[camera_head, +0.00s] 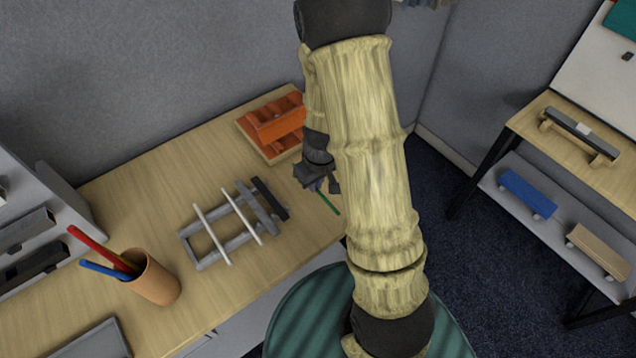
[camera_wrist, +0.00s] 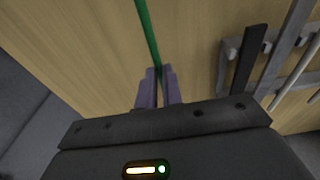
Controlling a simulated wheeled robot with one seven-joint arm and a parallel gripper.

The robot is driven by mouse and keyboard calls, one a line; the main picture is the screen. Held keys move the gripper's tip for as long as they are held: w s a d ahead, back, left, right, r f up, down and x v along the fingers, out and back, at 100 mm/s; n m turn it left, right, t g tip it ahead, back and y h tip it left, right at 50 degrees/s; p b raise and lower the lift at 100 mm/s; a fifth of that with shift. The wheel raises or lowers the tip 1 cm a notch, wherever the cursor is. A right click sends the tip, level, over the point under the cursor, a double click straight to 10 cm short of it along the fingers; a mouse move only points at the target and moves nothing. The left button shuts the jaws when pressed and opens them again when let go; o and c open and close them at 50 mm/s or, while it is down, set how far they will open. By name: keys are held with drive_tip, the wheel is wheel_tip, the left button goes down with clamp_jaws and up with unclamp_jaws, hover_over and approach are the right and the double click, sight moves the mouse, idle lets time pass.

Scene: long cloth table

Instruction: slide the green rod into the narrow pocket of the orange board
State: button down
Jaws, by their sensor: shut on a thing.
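The green rod (camera_head: 327,203) shows below my gripper (camera_head: 316,184) in the head view, over the table near its right edge. In the wrist view the green rod (camera_wrist: 147,32) runs up from between the purple fingertips of my gripper (camera_wrist: 159,72), which is shut on it. The orange board (camera_head: 272,126) lies at the back of the table, above and left of my gripper in the head view. It has raised orange blocks with gaps between them. My arm hides its right part, and I cannot tell which gap is the narrow pocket.
A grey rack (camera_head: 207,256) with two white rods and a black bar stands left of my gripper. It also shows in the wrist view (camera_wrist: 228,62). A brown cup (camera_head: 152,281) with red and blue sticks stands farther left. Bare table lies between rack and board.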

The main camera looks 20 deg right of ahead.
drive_tip(key=shift+w+a+p, duration=0.25)
drive_tip(key=shift+w+p, duration=0.15)
drive_tip(key=shift+w, duration=0.35)
drive_tip(key=shift+w+a+p, duration=0.2)
drive_tip(key=shift+w+p, duration=0.2)
drive_tip(key=shift+w, duration=0.3)
drive_tip(key=shift+w+a+p, duration=0.25)
drive_tip(key=shift+w+p, duration=0.15)
drive_tip(key=shift+w, duration=0.35)
drive_tip(key=shift+w+a+p, duration=0.55)
drive_tip(key=shift+w, duration=1.1)
drive_tip(key=shift+w+a+p, duration=0.5)
drive_tip(key=shift+w+p, duration=0.05)
drive_tip(key=shift+w, duration=1.1)
drive_tip(key=shift+w+a+p, duration=0.55)
drive_tip(key=shift+w, duration=1.1)
idle(0.8)
